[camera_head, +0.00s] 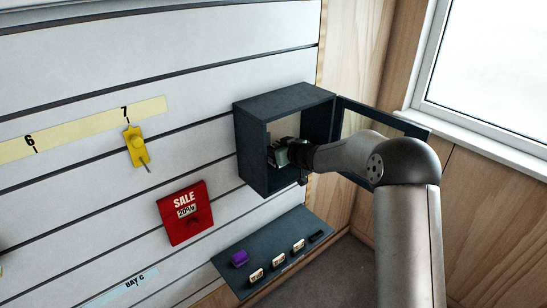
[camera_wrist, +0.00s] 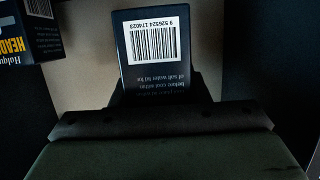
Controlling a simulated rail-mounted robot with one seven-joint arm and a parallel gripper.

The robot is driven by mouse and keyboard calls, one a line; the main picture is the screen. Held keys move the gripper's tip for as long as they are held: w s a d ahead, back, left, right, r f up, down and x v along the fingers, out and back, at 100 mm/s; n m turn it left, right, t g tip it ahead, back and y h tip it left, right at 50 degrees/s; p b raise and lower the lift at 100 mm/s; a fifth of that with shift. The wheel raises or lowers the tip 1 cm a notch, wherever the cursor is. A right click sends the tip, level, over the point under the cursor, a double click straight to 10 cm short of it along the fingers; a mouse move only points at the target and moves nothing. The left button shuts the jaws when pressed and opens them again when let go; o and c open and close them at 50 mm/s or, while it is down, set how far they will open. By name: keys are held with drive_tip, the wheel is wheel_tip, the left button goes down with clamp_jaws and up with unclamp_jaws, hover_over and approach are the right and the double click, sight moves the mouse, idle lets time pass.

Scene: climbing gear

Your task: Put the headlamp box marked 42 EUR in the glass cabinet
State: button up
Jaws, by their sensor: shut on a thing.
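The glass cabinet (camera_head: 254,135) is a dark box on the slatted wall, with its framed door (camera_head: 385,116) swung open to the right. My gripper (camera_head: 277,152) reaches inside it. In the wrist view, my gripper (camera_wrist: 165,95) is shut on a dark box (camera_wrist: 155,65) with a white barcode label and small printed text. No price mark shows on the visible face. Another dark box (camera_wrist: 20,40) with yellow letters starting "HEAD" is at the upper left of the wrist view, apart from the held one. The held box is hard to make out in the head view.
A dark shelf (camera_head: 226,270) below the cabinet carries a purple item (camera_head: 239,259) and several small labelled pieces. A red SALE sign (camera_head: 185,213) and a yellow item (camera_head: 136,146) hang on the wall to the left. A window (camera_head: 490,60) is at the right.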

sight(270, 160)
wheel_tip(270, 160, down, 3)
drive_tip(key=shift+a+f, duration=0.1)
drive_tip(key=shift+w+a+f+p, duration=0.1)
drive_tip(key=shift+f+p, duration=0.35)
drive_tip(key=shift+f, duration=0.1)
drive_tip(key=o, duration=1.1)
drive_tip(key=shift+f, duration=0.1)
